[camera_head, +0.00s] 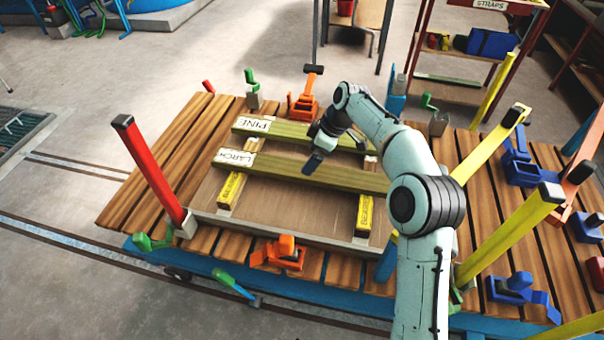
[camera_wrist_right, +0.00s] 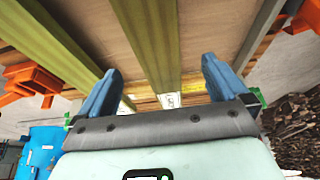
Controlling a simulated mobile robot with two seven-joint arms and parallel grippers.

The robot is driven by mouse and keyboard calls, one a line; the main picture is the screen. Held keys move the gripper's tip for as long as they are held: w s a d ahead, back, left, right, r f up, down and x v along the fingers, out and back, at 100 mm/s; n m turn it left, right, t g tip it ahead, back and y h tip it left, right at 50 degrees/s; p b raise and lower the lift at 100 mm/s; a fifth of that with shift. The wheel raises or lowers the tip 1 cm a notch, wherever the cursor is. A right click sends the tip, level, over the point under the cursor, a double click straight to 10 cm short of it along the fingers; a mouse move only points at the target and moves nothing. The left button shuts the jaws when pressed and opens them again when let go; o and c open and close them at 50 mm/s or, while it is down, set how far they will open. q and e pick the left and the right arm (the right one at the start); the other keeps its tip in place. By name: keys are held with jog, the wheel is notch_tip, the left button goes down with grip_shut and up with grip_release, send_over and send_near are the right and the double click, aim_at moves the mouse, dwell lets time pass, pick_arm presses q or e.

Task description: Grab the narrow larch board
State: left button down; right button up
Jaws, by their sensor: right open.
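The larch board (camera_head: 290,173), a long greenish-yellow plank with a white LARCH label at its left end, lies across two yellow-marked supports. My right gripper (camera_head: 318,158) is over the middle of this board, pointing down. In the right wrist view the jaws (camera_wrist_right: 163,90) are open and empty. The larch board (camera_wrist_right: 150,40) runs between the two blue fingers there, its pale label near the far end. I cannot tell the exact height of the fingers over it. My left gripper is not in view.
The pine board (camera_head: 288,133) lies parallel just behind and shows at the left in the wrist view (camera_wrist_right: 50,45). A red post (camera_head: 155,175), yellow posts (camera_head: 510,233) and orange clamps (camera_head: 305,100) stand around the slatted deck (camera_head: 165,160). The panel before the larch board is clear.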

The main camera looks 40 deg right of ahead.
jog(key=b+x, duration=0.1)
jog(key=x, duration=0.6)
jog(key=shift+w+d+b, duration=0.1)
jog(key=shift+d+b, duration=0.15)
jog(key=shift+b, duration=0.1)
jog(key=c, duration=1.4)
pick_arm(q)
jog(key=w+f, duration=0.1)
jog(key=w+a+f, duration=0.1)
jog(key=w, duration=0.1)
jog(key=shift+a+f+t, duration=0.1)
jog(key=shift+a+t, duration=0.05)
jog(key=shift+t, duration=0.25)
pick_arm(e)
jog(key=shift+r, duration=0.15)
jog(key=shift+c, duration=0.8)
pick_arm(q)
jog(key=shift+s, duration=0.1)
pick_arm(e)
jog(key=shift+r, duration=0.1)
